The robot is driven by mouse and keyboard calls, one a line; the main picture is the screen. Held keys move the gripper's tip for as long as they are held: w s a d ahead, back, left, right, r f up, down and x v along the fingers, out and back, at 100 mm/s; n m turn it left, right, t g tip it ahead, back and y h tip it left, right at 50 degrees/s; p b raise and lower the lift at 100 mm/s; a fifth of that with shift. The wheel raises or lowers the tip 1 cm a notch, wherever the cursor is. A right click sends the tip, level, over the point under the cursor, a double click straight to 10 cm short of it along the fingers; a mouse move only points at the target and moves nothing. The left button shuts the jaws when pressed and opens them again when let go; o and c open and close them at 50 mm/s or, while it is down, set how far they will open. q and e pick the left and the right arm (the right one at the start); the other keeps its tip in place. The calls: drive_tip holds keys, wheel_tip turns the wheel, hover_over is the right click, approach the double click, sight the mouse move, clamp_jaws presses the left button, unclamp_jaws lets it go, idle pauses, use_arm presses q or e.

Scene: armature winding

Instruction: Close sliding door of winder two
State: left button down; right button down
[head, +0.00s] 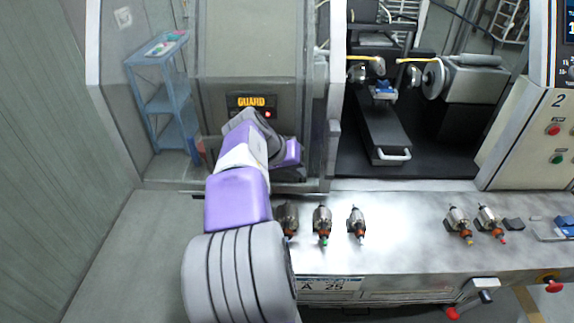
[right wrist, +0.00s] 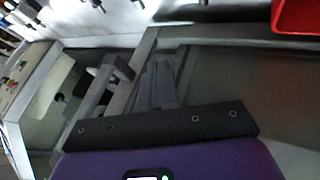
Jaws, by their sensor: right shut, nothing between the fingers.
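Winder two has a control panel (head: 548,125) marked 2 at the right. Its sliding door (head: 318,60) stands at the left of the opening, and the opening shows the winding head (head: 382,90) and a black bed uncovered. An upright edge with a handle-like part (head: 333,130) borders the opening on its left. My right gripper (head: 290,155) is in front of the door panel, left of that edge. Its fingers are shut and empty; they show in the right wrist view (right wrist: 160,85). I cannot tell whether they touch the door. My left gripper is not in view.
Several armatures (head: 322,223) lie on the metal bench (head: 400,265) in front of the winder. A GUARD sign with a red light (head: 250,103) shows behind my right arm. A blue shelf (head: 160,100) stands at the left. The bench middle is clear.

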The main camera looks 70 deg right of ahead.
drive_tip(key=shift+s+d+f, duration=0.1)
drive_tip(key=shift+s+d, duration=0.2)
drive_tip(key=shift+s, duration=0.35)
drive_tip(key=shift+s+d+f, duration=0.1)
drive_tip(key=shift+s+d, duration=0.25)
drive_tip(key=shift+s, duration=0.3)
drive_tip(key=shift+s+d+f, duration=0.1)
drive_tip(key=shift+s+d, duration=0.2)
drive_tip(key=shift+s, duration=0.35)
